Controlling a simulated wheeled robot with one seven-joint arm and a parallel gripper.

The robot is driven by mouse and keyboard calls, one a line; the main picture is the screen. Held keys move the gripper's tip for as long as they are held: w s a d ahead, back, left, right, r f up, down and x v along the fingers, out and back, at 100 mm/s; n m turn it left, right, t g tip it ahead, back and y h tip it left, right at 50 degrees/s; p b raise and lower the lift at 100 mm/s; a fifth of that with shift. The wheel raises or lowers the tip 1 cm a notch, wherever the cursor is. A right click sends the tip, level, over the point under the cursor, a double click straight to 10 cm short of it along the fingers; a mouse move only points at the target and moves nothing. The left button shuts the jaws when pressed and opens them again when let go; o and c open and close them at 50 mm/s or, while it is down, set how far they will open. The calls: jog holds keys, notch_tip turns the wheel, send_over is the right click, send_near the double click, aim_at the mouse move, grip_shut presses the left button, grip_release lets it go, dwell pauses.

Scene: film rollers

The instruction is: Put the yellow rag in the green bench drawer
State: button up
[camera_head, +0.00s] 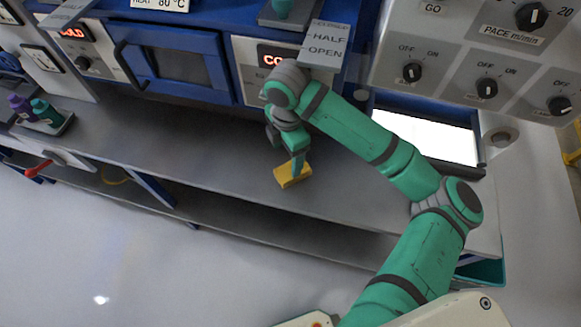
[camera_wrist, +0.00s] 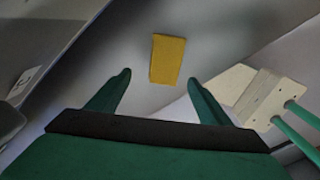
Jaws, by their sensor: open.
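The yellow rag (camera_head: 292,175) lies on the grey bench top (camera_head: 220,160), near its front edge. In the wrist view the rag (camera_wrist: 167,58) shows flat, just beyond the gap between my fingers. My gripper (camera_head: 297,167) points down above the rag, with its fingers apart and nothing between them; it also shows in the wrist view (camera_wrist: 158,80). I cannot tell whether the fingertips touch the rag. A green part (camera_head: 484,272) shows under the right end of the bench; it may be the green drawer. My arm hides part of that area, and its opening is not clear.
A blue-framed machine with a window (camera_head: 175,62) stands behind the bench. A lever plate marked half and open (camera_head: 323,45) overhangs near my wrist. A control panel with knobs (camera_head: 485,85) hangs at the upper right. Bottles in a tray (camera_head: 50,122) stand far left.

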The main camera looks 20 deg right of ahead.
jog(key=shift+s+d+f, duration=0.15)
jog(key=shift+s+d, duration=0.05)
jog(key=shift+d, duration=0.25)
jog(key=shift+d+f, duration=0.1)
jog(key=shift+f, duration=0.15)
jog(key=shift+d+f, duration=0.15)
jog(key=shift+f, duration=1.55)
jog(key=shift+d+f, duration=0.1)
jog(key=shift+f, duration=1.55)
jog(key=c, duration=1.2)
jog(key=shift+r, duration=0.15)
